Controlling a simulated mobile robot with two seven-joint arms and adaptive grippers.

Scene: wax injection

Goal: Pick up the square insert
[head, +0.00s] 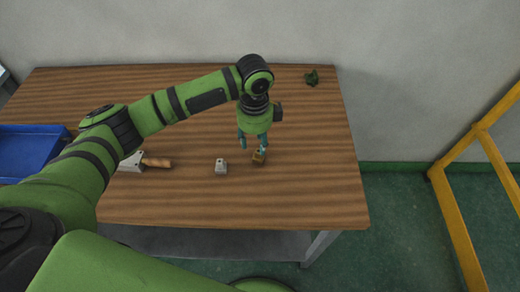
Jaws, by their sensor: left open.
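Two small block-like pieces lie on the wooden table (300,205) in the head view. One is a light grey block (221,168); the other is a brass-coloured piece (259,158) to its right. I cannot tell for sure from this view which is the square insert. My left gripper (250,147) points down with its fingers open, right at the brass-coloured piece. One finger overlaps that piece in the picture, and I cannot tell whether they touch. My right gripper is not in view.
A tool with a wooden handle (157,163) lies left of the grey block. A blue tray (30,140) sits at the left. A small dark green object (312,79) lies at the back right. A yellow frame (455,200) stands right of the table. The table's front right is clear.

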